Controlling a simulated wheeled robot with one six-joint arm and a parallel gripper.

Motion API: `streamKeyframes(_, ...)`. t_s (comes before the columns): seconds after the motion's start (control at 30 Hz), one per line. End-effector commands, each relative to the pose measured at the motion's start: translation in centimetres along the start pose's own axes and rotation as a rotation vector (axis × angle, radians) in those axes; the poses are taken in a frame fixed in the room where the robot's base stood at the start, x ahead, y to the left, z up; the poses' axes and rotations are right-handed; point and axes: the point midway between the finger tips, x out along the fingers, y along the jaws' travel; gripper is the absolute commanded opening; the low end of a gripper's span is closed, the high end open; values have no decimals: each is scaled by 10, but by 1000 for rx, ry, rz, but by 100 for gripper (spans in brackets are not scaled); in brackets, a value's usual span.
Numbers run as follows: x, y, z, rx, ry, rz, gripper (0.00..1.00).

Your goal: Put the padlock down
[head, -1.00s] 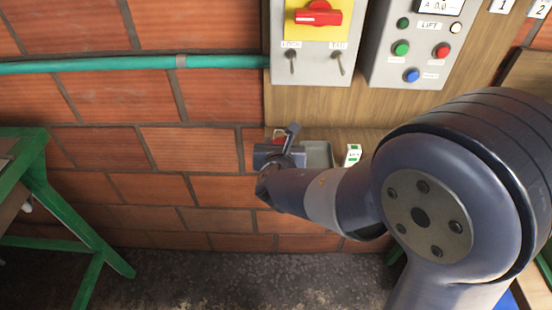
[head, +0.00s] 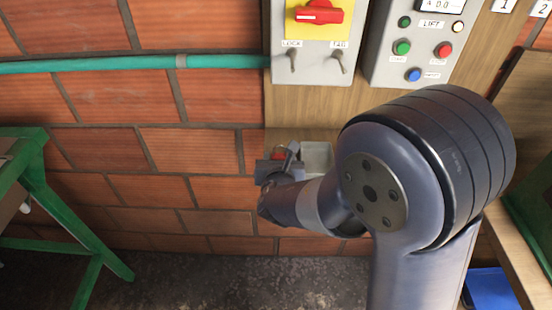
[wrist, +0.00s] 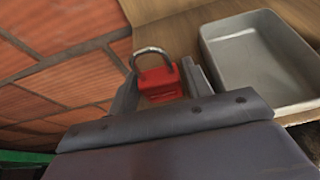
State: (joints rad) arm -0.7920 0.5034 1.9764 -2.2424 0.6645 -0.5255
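The red padlock (wrist: 160,84) with its grey shackle upward shows between my two fingers in the wrist view. Only a small red bit of it (head: 278,154) shows in the head view. My gripper (wrist: 160,80) has a finger close against each side of the padlock and appears shut on it. In the head view my gripper (head: 279,166) is at the left end of the wooden shelf (wrist: 165,34), left of a grey tray (head: 317,155). I cannot tell whether the padlock's underside touches the shelf.
The grey tray (wrist: 262,60) looks empty. Above is a grey box with a red switch (head: 320,11) on a yellow plate, and a lift button panel (head: 420,48). A brick wall (head: 110,160) stands behind. A green frame (head: 50,205) is at left, a blue object (head: 490,290) at lower right.

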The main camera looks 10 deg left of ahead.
Motion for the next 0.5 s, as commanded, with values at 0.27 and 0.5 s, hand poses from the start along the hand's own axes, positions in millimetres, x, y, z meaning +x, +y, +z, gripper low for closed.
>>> streamKeyframes(0.27,0,0,0,0,0,0,60)
streamKeyframes(0.5,-2,0,6,-1,0,0,60)
